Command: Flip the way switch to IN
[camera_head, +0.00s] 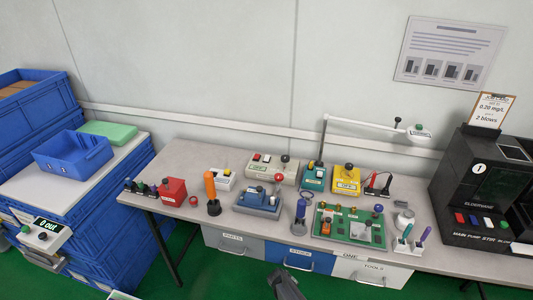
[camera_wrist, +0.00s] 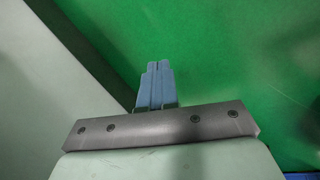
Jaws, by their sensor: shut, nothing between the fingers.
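The labels on the bench devices are too small to read, so I cannot tell which one carries the way switch. Candidates on the bench are the green board (camera_head: 338,240) with several small switches, the blue box (camera_head: 252,207), the teal box (camera_head: 315,179), the yellow box (camera_head: 346,178) and the beige box (camera_head: 284,170). My gripper (camera_wrist: 158,68) is shut and empty in the wrist view, with its blue fingers together over green floor. In the head view a dark part of my arm (camera_head: 285,286) shows at the bottom edge, in front of the drawers and apart from the devices.
The grey bench (camera_head: 185,152) holds an orange-handled tool (camera_head: 211,190), a red box (camera_head: 172,191) and a blue-handled tool (camera_head: 301,211). A black machine (camera_head: 480,185) stands at right. Blue crates (camera_head: 75,152) stand at left. A lamp arm (camera_head: 360,123) overhangs the bench.

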